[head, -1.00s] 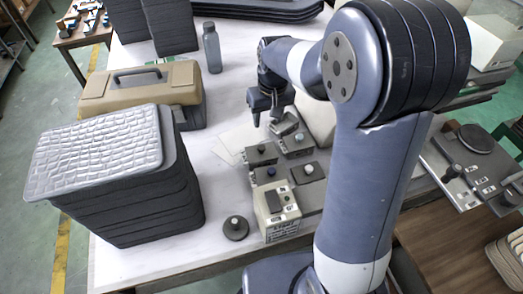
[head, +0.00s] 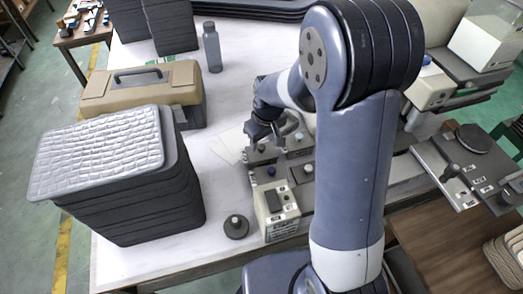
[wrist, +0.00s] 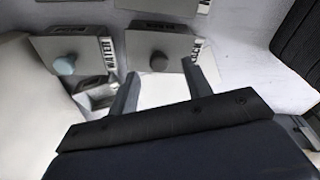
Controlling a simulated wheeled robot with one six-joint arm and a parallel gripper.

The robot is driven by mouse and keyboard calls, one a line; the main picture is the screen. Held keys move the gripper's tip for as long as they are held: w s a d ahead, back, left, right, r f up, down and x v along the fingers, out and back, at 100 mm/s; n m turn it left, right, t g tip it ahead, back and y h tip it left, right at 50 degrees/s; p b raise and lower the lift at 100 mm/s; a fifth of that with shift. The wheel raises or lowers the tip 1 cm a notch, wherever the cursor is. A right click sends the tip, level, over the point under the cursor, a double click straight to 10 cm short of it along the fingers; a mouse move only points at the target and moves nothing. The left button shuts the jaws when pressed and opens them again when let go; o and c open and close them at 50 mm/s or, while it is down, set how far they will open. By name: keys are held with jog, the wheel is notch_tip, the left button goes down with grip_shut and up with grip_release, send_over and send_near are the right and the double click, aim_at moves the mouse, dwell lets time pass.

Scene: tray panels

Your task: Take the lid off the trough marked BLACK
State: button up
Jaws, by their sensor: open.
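The trough marked BLACK has a flat grey lid (wrist: 160,47) with a dark round knob (wrist: 158,61) on top. In the wrist view its label is partly covered by a finger, leaving only the end letters readable. My gripper (wrist: 163,82) is open and empty, its fingertips just short of the knob and spread to either side of it. In the head view my gripper (head: 262,132) hangs over the back left trough, hiding part of it. The lid lies flat on the trough.
The lidded trough marked WATER (wrist: 75,50), with a blue-grey knob, stands beside it. More knobbed troughs and a beige box (head: 277,213) stand in front. A dark round knobbed piece (head: 236,227) lies on the white table. A stack of dark trays (head: 125,205) stands at left.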

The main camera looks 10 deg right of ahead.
aim_at(262, 150)
jog(key=shift+w+a+f, duration=0.1)
jog(key=shift+w+f, duration=0.1)
jog(key=shift+f, duration=1.2)
grip_shut()
